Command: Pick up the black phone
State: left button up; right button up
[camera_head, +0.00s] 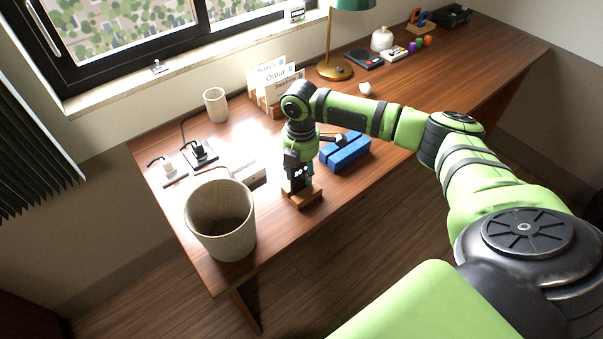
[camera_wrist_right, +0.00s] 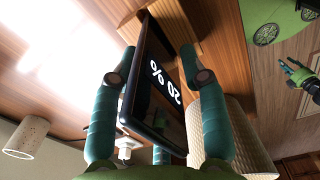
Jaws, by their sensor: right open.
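The black phone (camera_head: 297,177) stands upright on a small wooden stand (camera_head: 303,196) near the front edge of the desk, its lit screen facing out. My left gripper (camera_wrist_right: 297,75) is small at the right edge of the wrist view.
A woven bin (camera_head: 222,235) stands left of the phone, close to the desk edge. A blue case (camera_head: 345,152) is just right of it. A card holder (camera_head: 272,88), a beige cup (camera_head: 215,105) and a green lamp (camera_head: 335,70) stand behind.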

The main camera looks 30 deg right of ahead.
grip_shut()
pick_arm(q)
jog(key=shift+s, duration=0.5)
pick_arm(e)
jog(key=shift+r, duration=0.1)
jog(key=shift+r, duration=0.55)
pick_arm(q)
notch_tip(320, 180, down, 2)
jog(key=shift+w+b, duration=0.1)
jog(key=shift+b, duration=0.9)
pick_arm(e)
jog(key=s+d+r, duration=0.1)
jog(key=s+r, duration=0.9)
jog(key=s, duration=0.1)
jog(key=shift+s, duration=0.35)
